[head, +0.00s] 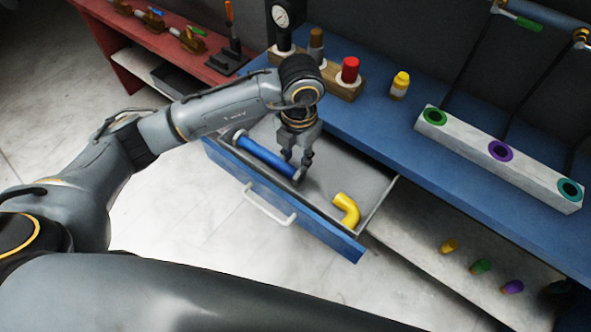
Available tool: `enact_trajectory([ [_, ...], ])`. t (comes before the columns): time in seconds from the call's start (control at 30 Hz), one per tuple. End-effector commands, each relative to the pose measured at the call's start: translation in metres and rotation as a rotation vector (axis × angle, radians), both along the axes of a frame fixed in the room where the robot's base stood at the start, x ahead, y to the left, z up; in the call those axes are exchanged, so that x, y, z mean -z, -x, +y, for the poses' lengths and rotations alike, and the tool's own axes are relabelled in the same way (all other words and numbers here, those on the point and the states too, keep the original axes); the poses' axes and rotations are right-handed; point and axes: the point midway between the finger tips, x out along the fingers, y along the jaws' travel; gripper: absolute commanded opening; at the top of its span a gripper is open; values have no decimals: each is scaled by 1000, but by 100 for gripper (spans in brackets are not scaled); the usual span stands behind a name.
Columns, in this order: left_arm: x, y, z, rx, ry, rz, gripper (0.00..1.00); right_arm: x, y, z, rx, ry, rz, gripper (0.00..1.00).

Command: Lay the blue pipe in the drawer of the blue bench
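The blue pipe (265,155) lies in the open drawer (375,205) of the blue bench (400,140), slanting from the drawer's back left toward its middle. Its left end has a grey piece. My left gripper (299,168) points down over the drawer at the pipe's right end. Its two fingers stand apart, with no pipe seen clamped between them; whether they touch the pipe end is hard to tell. My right gripper is out of view.
A yellow elbow pipe (346,209) lies in the drawer, right of the blue pipe. A red-capped piece (350,70), a yellow bottle (400,84) and a white block with coloured rings (468,145) stand on the bench. A red bench (130,35) is at the back left.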

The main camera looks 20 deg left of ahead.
Motion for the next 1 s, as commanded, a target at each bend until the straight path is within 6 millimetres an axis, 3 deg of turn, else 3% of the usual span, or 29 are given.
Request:
enact_trajectory([
  [0.13, -22, 0, -1, 1, 0, -3, 34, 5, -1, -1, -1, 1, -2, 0],
  [0.3, -34, 1, -1, 0, -1, 0, 34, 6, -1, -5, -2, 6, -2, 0],
  [1.0, -36, 1, -2, 1, 0, 1, 34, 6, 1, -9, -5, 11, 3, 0],
])
